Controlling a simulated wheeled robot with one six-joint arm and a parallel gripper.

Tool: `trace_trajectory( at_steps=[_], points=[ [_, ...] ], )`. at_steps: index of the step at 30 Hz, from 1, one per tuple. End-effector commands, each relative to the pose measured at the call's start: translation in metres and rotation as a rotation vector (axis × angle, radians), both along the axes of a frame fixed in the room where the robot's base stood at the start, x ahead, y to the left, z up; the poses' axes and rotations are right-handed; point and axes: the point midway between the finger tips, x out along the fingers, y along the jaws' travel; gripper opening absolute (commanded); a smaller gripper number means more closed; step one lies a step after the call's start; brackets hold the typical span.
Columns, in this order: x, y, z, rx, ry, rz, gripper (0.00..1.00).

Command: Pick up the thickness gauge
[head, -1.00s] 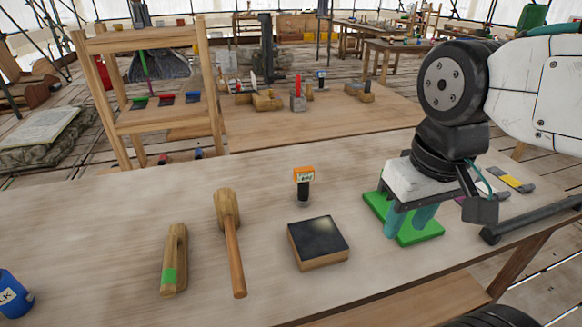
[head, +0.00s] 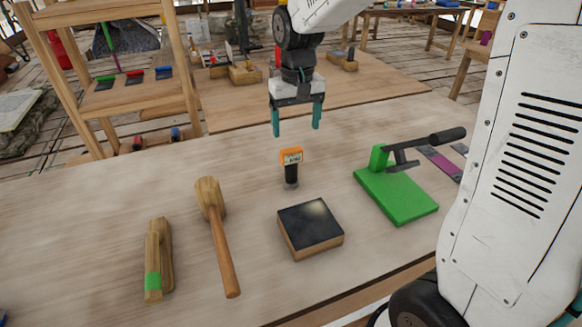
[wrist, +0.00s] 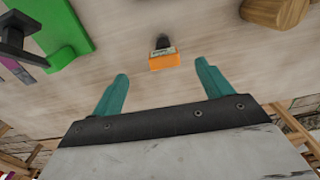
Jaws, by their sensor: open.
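The thickness gauge (head: 291,166) stands upright on the workbench, with an orange head bearing a small display and a dark handle below. In the wrist view the gauge (wrist: 164,60) shows from above, beyond the fingertips and roughly centred between them. My gripper (head: 296,134) is open and empty, with two teal fingers pointing down. In the head view it hangs above and behind the gauge. In the wrist view my gripper (wrist: 160,78) is apart from the gauge, one finger on each side of its line.
A black-topped wooden block (head: 310,229) lies in front of the gauge. A wooden mallet (head: 217,238) and a wooden clamp-like tool (head: 158,262) lie to the left. A green-based press (head: 396,195) with a dark lever stands to the right. The bench around the gauge is clear.

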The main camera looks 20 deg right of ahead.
Motion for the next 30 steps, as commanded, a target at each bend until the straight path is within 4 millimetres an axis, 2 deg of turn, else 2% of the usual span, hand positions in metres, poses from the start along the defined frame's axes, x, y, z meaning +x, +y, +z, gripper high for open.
trace_trajectory(
  at_steps=[3, 6, 14, 22, 30],
  points=[
    [0.020, 0.003, -0.016, -0.001, 0.011, -0.003, 0.78],
    [0.027, 0.004, -0.025, -0.001, 0.012, -0.005, 0.78],
    [0.027, 0.003, -0.053, -0.001, 0.013, -0.006, 0.78],
    [0.025, 0.002, -0.092, -0.001, 0.014, -0.006, 0.78],
    [0.025, 0.002, -0.100, -0.001, 0.011, -0.006, 0.78]
  ],
)
